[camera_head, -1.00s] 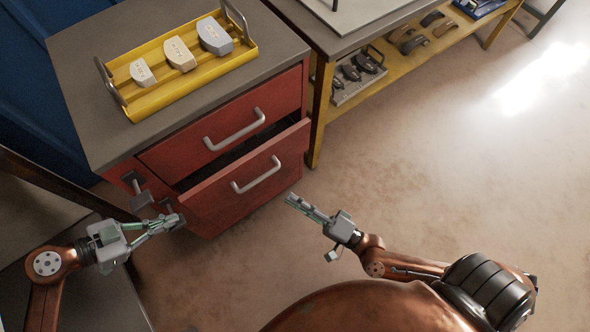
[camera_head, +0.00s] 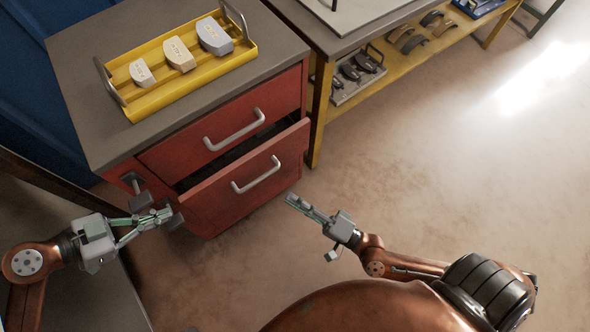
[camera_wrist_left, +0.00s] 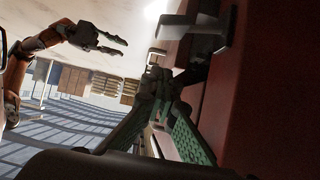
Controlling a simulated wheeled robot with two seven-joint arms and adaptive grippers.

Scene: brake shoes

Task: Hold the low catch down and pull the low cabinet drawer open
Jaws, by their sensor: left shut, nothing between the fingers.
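The low drawer (camera_head: 235,195) of the red cabinet stands partly open, with a dark gap behind its top edge and a silver handle (camera_head: 257,176) on its front. At the cabinet's left side are a dark grey upper catch (camera_head: 140,201) and a low catch (camera_head: 175,222). My left gripper (camera_head: 168,213) is shut and empty, its tips close to the low catch; I cannot tell if they touch. In the left wrist view a grey catch (camera_wrist_left: 212,26) shows beside the red face. My right gripper (camera_head: 288,199) is off the drawer front, its fingers apart in the left wrist view (camera_wrist_left: 122,46).
The upper drawer (camera_head: 205,140) is closed. A yellow tray (camera_head: 150,103) with three blocks stands on the cabinet top. A yellow-framed bench (camera_head: 316,140) with brake shoes on its shelf adjoins at the right. The floor in front of the drawer is clear.

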